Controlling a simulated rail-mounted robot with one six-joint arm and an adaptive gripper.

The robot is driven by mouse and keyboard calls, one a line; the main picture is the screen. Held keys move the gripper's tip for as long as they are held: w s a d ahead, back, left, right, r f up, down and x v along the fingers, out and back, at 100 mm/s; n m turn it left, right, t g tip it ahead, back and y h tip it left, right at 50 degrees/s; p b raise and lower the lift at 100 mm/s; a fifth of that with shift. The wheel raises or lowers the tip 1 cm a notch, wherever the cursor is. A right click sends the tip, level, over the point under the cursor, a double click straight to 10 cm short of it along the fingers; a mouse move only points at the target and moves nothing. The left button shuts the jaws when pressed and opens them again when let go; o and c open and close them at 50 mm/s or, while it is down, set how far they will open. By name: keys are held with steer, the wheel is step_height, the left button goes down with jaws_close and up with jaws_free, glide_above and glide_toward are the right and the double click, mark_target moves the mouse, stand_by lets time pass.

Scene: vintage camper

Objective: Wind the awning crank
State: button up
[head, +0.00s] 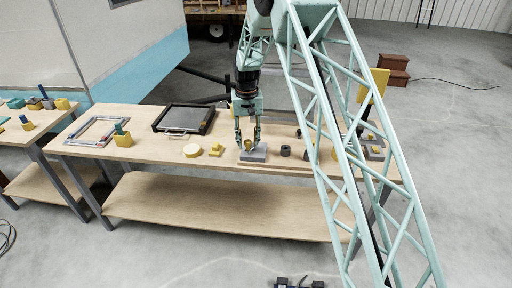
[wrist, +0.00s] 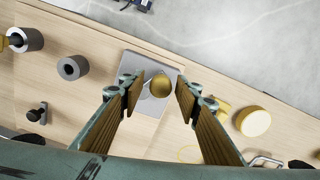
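The awning crank appears to be the grey block (head: 262,155) with a round yellow knob (head: 249,144) on it, near the front edge of the bench. In the wrist view the grey base (wrist: 150,122) lies flat and the knob (wrist: 160,87) stands between my fingers. My gripper (head: 247,137) points down over the knob. In the wrist view its two fingers (wrist: 160,80) are apart, one on each side of the knob, with a gap showing on both sides. Any crank arm under the knob is not clear.
The wooden bench (head: 170,120) also holds a yellow disc (head: 192,151), a small yellow part (head: 215,150), a dark grey ring (head: 285,150) and a black-framed panel (head: 184,119). A yellow block (head: 123,140) and a light frame (head: 92,130) are at the left. My arm hides part of the right end.

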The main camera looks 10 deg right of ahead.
steer(key=shift+r+p, duration=0.7)
steer(key=shift+r, duration=1.4)
steer(key=shift+r, duration=0.1)
step_height(320, 180, up, 12)
stand_by(0.4)
